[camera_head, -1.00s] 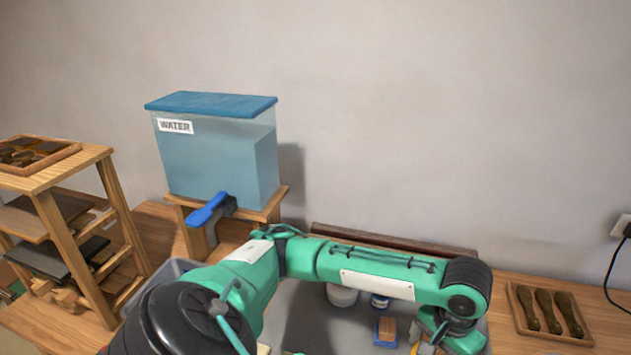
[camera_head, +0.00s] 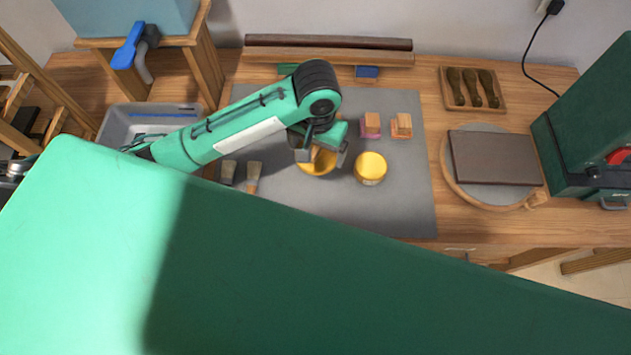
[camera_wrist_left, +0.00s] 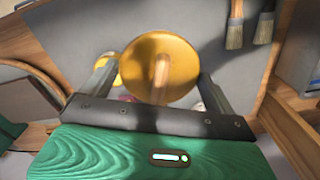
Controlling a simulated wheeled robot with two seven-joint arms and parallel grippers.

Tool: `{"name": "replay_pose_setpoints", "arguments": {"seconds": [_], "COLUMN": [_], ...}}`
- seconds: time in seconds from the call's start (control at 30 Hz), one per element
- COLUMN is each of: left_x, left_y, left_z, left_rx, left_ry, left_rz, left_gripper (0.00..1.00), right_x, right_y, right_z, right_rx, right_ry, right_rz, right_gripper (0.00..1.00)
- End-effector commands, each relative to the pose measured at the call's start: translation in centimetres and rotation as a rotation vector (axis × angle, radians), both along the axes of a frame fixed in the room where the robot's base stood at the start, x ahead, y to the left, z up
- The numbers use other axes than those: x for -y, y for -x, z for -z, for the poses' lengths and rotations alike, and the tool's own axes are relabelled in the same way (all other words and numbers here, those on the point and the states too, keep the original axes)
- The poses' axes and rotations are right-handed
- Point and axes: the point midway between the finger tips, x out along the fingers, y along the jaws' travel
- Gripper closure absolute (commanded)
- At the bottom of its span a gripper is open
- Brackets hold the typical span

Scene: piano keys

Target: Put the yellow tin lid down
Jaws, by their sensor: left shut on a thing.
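The yellow tin lid (camera_head: 316,167) is a round, shiny yellow disc under my left gripper (camera_head: 322,158) in the head view. In the left wrist view the lid (camera_wrist_left: 180,75) lies between the two dark fingers of the gripper (camera_wrist_left: 158,82), with a brownish strip across its middle. The gripper is shut on it. The lid is over the grey mat (camera_head: 400,215); I cannot tell whether it touches the mat. A yellow-topped round tin (camera_head: 370,167) stands just right of the lid. My right gripper is not in view.
Two brushes (camera_head: 252,176) lie left of the lid. Two small wood-topped blocks (camera_head: 401,125) are behind the tin. A round board with a dark slab (camera_head: 495,158) and a green machine (camera_head: 590,130) are at right. The mat's front right is clear.

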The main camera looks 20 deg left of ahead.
Motion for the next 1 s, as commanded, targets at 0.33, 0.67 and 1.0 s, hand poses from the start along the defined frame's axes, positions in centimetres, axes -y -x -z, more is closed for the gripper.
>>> {"name": "replay_pose_setpoints", "arguments": {"seconds": [0.33,0.67,1.0], "left_x": [-0.1,-0.1,0.0], "left_y": [0.1,0.0,0.1], "left_z": [9.0,14.9,18.6], "left_rx": [-0.006,-0.001,-0.001], "left_ry": [-0.005,-0.002,-0.002], "left_rz": [-0.001,0.0,0.001], "left_gripper": [0.31,0.31,0.31], "right_x": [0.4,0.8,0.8], "right_y": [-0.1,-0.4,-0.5], "right_z": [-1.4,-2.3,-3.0], "right_rx": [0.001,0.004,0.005], "right_ry": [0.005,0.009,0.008], "right_rz": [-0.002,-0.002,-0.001], "right_gripper": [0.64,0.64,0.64]}}
